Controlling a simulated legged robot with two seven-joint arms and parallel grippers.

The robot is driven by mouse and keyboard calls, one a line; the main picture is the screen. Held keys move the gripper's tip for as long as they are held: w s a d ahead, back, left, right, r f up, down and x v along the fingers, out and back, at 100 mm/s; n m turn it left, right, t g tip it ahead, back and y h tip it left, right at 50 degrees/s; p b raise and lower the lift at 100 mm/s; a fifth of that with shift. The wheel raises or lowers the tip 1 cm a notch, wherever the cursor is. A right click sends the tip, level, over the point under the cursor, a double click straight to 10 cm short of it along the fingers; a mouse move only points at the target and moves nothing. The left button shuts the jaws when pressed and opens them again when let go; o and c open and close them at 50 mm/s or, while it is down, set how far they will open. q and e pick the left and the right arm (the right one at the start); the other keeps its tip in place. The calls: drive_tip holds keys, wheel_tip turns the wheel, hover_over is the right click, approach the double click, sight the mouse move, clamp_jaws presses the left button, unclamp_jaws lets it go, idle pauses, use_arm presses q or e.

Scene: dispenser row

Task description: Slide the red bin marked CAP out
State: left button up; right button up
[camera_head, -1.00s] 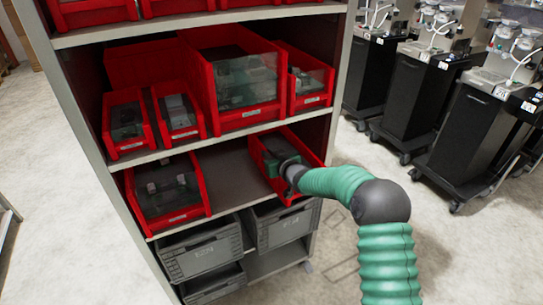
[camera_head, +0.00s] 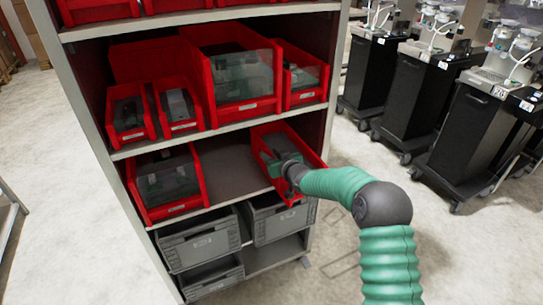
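A red bin (camera_head: 268,133) stands at the right end of the lower red-bin shelf. My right gripper (camera_head: 279,162) is at this bin, over its open top, and its wrist hides part of the bin's front. Whether its fingers are open or shut on the bin is hidden. Another red bin (camera_head: 200,180) with a clear front panel stands at the left of the same shelf. No label is legible enough to show which bin is marked CAP. My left gripper is not in view.
Bare shelf (camera_head: 232,168) lies between the two lower bins. Several red bins, including a large one (camera_head: 246,107), fill the shelf above. Grey crates (camera_head: 201,244) stand below. Black wheeled carts (camera_head: 458,138) stand at the right, with open floor between.

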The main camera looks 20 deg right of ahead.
drive_tip(key=p+v, duration=0.2)
drive_tip(key=v, duration=1.4)
drive_tip(key=shift+s, duration=0.35)
drive_tip(key=shift+d, duration=0.1)
